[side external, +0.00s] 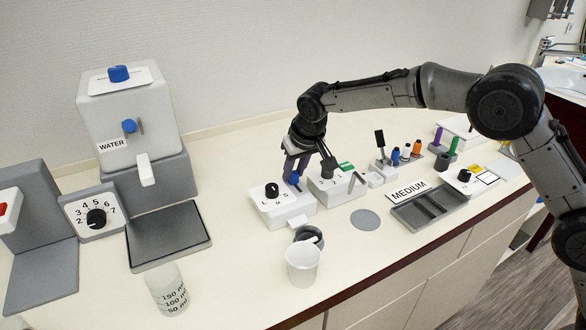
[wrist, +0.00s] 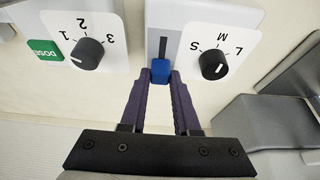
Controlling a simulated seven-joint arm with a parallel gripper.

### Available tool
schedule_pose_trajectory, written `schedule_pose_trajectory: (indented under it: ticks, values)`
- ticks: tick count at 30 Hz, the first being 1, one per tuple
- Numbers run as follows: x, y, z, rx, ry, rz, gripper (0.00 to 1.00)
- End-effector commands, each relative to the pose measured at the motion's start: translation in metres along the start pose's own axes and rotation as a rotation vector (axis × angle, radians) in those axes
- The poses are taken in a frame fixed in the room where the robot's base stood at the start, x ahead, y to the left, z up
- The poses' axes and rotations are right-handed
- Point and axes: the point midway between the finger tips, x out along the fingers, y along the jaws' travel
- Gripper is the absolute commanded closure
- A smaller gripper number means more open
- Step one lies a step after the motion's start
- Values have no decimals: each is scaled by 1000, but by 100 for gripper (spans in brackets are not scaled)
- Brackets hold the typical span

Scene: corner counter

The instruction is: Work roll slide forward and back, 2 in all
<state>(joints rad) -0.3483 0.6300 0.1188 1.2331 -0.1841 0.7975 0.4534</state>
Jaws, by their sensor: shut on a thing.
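The slide is a small blue knob (wrist: 160,72) in a dark slot (wrist: 163,47) on a white box (side external: 283,208) that also carries a black dial (wrist: 214,65) marked S, M, L. My gripper (wrist: 160,80) has its two purple fingers on either side of the blue knob, shut on it. In the wrist view, the bare slot runs away from the fingers beyond the knob; any slot under the fingers is hidden. In the side view, my gripper (side external: 293,174) comes down at the box's back edge, and the blue knob (side external: 294,178) shows partly between the fingers.
A second white box with a 1-2-3 dial (wrist: 87,53) and green DOSE button (wrist: 44,49) stands close beside. In front are a white cup (side external: 303,265) and a grey disc (side external: 365,220). A grey MEDIUM tray (side external: 420,222) lies right; a water dispenser (side external: 125,110) stands left.

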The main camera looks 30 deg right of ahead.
Motion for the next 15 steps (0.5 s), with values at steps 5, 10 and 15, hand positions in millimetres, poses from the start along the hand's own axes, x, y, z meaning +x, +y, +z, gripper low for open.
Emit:
schedule_pose_trajectory:
  ticks: [5,10,15]
  values:
    - [-11,0,22,-1,-1,1,100]
    - [-15,0,34,0,1,0,100]
    - [-16,0,36,0,-3,1,100]
